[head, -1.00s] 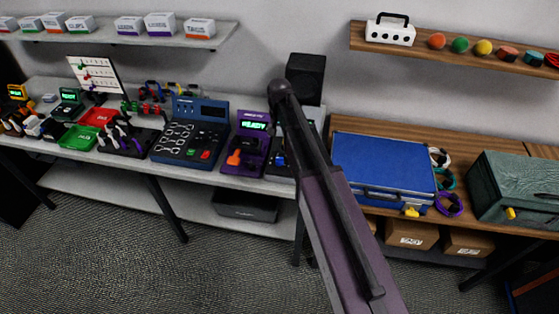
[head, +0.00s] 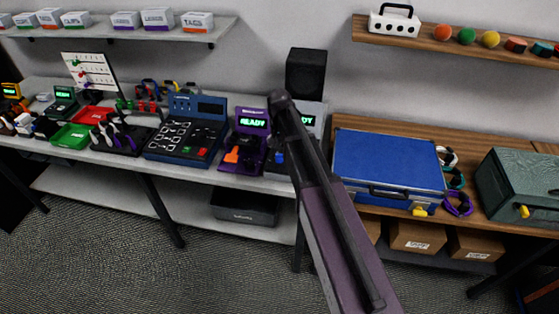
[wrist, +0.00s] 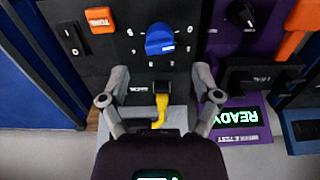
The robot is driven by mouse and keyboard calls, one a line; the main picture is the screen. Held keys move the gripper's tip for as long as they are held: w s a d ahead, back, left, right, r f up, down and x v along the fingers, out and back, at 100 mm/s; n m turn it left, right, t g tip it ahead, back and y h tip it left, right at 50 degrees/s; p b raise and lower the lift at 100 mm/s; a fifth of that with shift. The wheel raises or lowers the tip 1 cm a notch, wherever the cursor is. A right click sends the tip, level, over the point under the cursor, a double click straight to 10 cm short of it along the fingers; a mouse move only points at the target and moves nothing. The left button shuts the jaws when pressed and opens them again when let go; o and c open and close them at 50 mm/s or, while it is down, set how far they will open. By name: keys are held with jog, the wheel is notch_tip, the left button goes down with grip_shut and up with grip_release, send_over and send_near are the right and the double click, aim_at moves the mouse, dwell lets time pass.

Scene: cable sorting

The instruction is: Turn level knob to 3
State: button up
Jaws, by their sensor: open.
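A blue level knob (wrist: 160,40) sits on a dark panel (wrist: 210,15) in the wrist view, with small white marks around it. The wrist view shows the panel upside down. My gripper (wrist: 161,73) is open, with one fingertip on each side just below the knob in the picture, apart from it. A yellow plug (wrist: 160,105) with a short cable sits in a black socket between the fingers. The gripper is hidden there.
An orange switch (wrist: 99,19) and a black rocker switch (wrist: 71,39) are left of the knob. A purple tester (head: 250,140) stands close beside the device. A blue case (head: 388,163) lies right of it, and a black speaker (head: 306,72) stands behind.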

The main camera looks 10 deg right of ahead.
aim_at(280, 155)
jog(key=shift+f+b, duration=2.5)
jog(key=shift+f, duration=0.3)
grip_shut()
